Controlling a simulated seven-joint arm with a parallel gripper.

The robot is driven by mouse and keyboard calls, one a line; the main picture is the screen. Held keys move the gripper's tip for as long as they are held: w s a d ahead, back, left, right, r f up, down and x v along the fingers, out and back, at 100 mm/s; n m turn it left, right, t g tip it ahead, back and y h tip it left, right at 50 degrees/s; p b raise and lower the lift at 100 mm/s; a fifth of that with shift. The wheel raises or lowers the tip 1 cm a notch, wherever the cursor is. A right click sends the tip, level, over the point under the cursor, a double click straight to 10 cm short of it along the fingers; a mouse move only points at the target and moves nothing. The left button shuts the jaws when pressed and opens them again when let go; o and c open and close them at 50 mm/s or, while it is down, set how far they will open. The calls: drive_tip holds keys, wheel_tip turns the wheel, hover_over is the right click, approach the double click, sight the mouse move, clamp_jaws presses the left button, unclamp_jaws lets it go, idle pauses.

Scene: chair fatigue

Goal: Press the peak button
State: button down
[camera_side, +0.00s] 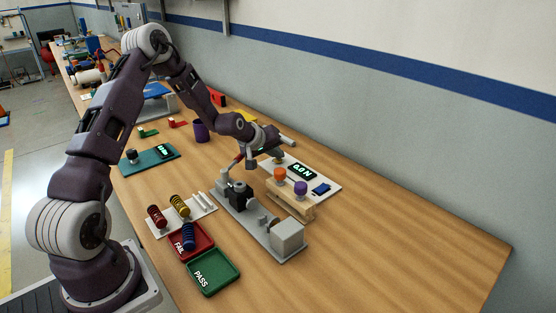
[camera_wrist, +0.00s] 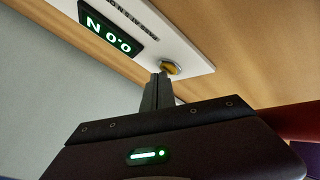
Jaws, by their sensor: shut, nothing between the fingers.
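A white panel (camera_side: 324,181) lies on the bench with a display (camera_side: 302,171) reading 0.0 N; the display also shows in the wrist view (camera_wrist: 110,35). A round yellow button with a pale metal rim (camera_wrist: 170,68) sits on this panel beside the display. No label on the button can be read. My gripper (camera_wrist: 162,76) is shut and empty, with its fingertips right at the button's edge in the wrist view. I cannot tell whether they touch it. In the side view my gripper (camera_side: 276,156) is over the panel's near-left end and partly hides that area.
A grey test fixture (camera_side: 262,232) and a wooden block with orange (camera_side: 280,174) and purple (camera_side: 301,188) knobs stand close by. A spring rack (camera_side: 207,208), red FAIL tray (camera_side: 206,240) and green PASS tray (camera_side: 214,272) lie in front. The bench's right side is clear.

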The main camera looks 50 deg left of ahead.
sight(275, 161)
drive_tip(key=shift+s+a+f, duration=0.2)
drive_tip(key=shift+s+f, duration=0.25)
drive_tip(key=shift+f, duration=0.1)
drive_tip(key=shift+s+a+r, duration=0.1)
drive_tip(key=shift+a+r, duration=0.05)
drive_tip(key=shift+r, duration=0.8)
drive_tip(key=shift+r, duration=0.3)
drive_tip(key=shift+w+r, duration=0.2)
drive_tip(key=shift+r, duration=2.2)
